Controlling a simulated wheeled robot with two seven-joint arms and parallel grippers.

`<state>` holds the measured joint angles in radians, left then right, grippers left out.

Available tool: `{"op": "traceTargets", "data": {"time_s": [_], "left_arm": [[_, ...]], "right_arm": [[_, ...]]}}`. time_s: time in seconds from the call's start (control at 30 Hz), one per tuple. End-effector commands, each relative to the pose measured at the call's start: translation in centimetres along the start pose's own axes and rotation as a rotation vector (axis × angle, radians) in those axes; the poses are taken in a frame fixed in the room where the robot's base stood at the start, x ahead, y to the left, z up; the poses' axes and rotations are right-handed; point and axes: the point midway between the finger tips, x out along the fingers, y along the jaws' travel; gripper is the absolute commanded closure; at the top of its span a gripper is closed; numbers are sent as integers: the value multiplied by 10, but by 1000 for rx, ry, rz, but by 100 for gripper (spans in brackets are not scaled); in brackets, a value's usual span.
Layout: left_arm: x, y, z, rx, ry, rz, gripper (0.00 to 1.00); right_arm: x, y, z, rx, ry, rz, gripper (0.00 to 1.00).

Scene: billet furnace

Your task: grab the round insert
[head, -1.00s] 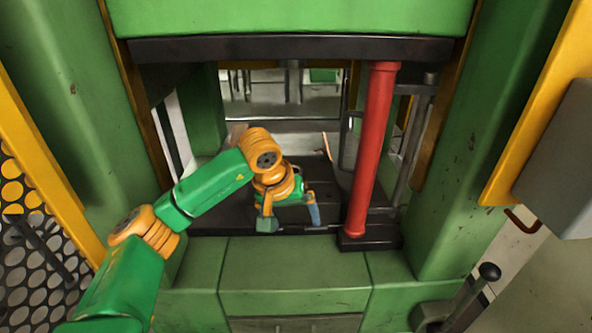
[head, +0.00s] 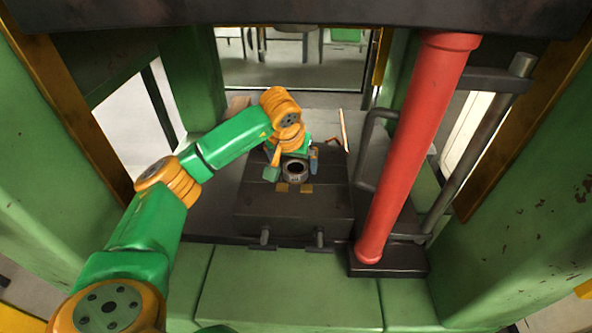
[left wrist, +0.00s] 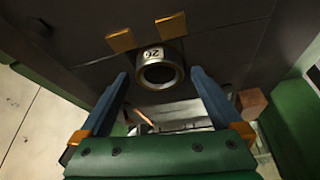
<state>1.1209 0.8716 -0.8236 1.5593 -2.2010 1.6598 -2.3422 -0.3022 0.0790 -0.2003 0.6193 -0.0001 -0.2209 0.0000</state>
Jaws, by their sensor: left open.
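The round insert (head: 294,169) is a short grey metal ring with a dark hole. It sits on the dark block (head: 290,211) inside the green press. In the left wrist view the insert (left wrist: 160,70) carries a white label with dark marks. My left gripper (head: 292,174) is open, with its fingers at either side of the insert in the head view. In the left wrist view the fingers (left wrist: 160,80) are spread with the insert between and just beyond their tips; I see gaps on both sides and no contact. My right gripper is not in view.
Two small yellow tabs (head: 294,188) lie in front of the insert. A red column (head: 415,150) and a bent grey pipe (head: 366,150) stand to the right. Green press walls flank the opening, and a dark beam (head: 300,12) spans the top.

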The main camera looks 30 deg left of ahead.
Motion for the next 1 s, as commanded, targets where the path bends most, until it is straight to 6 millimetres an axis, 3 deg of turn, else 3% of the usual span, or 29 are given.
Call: {"op": "traceTargets", "data": {"time_s": [0.27, 0.63, 1.0], "left_arm": [[8, 0, 0, 0, 0, 1, 0], [8, 0, 0, 0, 0, 0, 100], [2, 0, -3, -1, 3, 1, 100]], "right_arm": [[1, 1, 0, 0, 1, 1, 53], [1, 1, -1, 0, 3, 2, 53], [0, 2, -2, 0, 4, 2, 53]]}}
